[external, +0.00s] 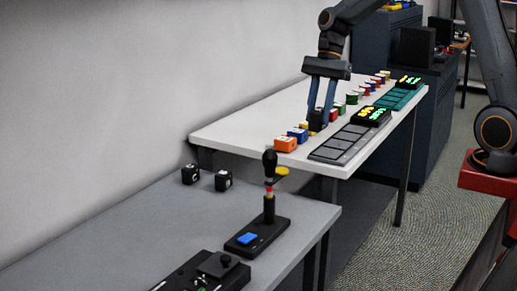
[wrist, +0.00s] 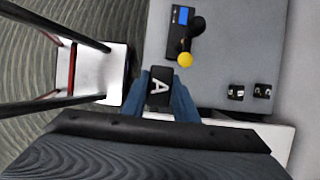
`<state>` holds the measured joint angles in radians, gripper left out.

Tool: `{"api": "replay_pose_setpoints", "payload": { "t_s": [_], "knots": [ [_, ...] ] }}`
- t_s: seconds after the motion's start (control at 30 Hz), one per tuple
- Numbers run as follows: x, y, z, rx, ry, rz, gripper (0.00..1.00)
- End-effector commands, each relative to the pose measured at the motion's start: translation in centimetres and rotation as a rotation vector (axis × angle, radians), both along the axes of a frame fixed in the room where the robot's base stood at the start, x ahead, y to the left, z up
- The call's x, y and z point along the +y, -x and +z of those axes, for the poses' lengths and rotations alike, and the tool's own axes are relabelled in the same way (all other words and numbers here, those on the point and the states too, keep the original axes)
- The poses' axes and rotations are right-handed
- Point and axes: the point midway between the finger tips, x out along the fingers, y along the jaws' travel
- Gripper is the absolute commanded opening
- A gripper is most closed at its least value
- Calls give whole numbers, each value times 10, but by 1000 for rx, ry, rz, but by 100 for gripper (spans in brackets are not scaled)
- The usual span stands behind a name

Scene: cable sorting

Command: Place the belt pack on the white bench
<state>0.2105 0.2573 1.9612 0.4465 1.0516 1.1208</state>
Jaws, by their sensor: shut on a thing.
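My gripper (external: 319,116) is over the left part of the white bench (external: 240,128), pointing down, with its blue fingers closed around a small black pack. In the wrist view the black pack (wrist: 160,87) sits between the fingers with a white letter A on its face; I take it to be the belt pack.
A lower grey bench (external: 120,230) holds two black cubes (external: 222,181) and a device with an upright black post (external: 269,210).

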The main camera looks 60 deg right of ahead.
Motion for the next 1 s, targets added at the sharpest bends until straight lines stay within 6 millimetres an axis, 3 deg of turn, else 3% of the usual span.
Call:
{"api": "replay_pose_setpoints", "payload": {
  "t_s": [0.27,0.47,0.67,0.8,1.0],
  "knots": [
    [-35,-43,0,-1,0,-173,0],
    [-74,-85,0,-3,0,-359,0],
    [-142,-144,-1,-4,0,-660,0],
    [-200,-183,-1,-4,1,-904,0],
    [-278,-223,-2,-4,2,-1224,0]
  ]
}}
